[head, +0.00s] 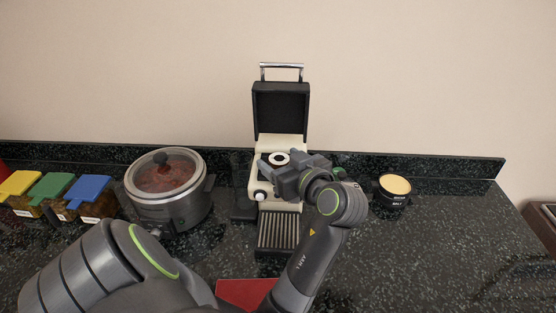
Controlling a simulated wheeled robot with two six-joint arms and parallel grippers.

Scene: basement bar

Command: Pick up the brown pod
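A small round pod (279,158) with a pale rim and a dark brown centre shows at the open coffee machine (289,142). Whether it sits in the machine or is held is not clear. My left gripper (277,165) reaches in from the right side of the machine, with its fingers pointing left around or beside the pod. I cannot tell whether the fingers touch it. The gripper body hides part of the machine's front. My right gripper is not in view.
The machine's black lid (281,107) stands raised. A slow cooker (169,190) is on the left, beside boxes with yellow, green and blue lids (88,187). A black tin (393,192) stands on the right. A red item (243,291) lies in front.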

